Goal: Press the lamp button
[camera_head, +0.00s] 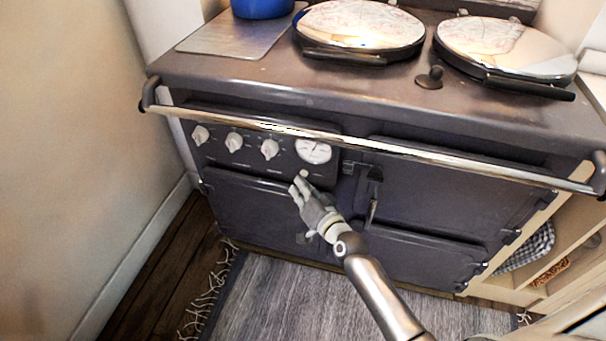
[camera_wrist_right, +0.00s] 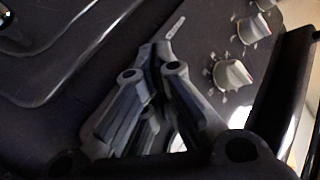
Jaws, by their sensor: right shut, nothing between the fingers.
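A small pale round button (camera_head: 303,173) sits on the dark front panel of the stove, just below the round white dial (camera_head: 314,151). My right gripper (camera_head: 297,187) is shut and empty in front of the stove, its fingertips just below and left of this button in the head view. I cannot tell whether they touch it. In the right wrist view the closed fingers (camera_wrist_right: 158,52) point at the dark panel, and the button cannot be made out there. My left gripper is not in view.
A metal rail (camera_head: 385,153) runs across the stove front above the gripper. A striped rug (camera_head: 262,300) lies on the floor, and a wall stands at left.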

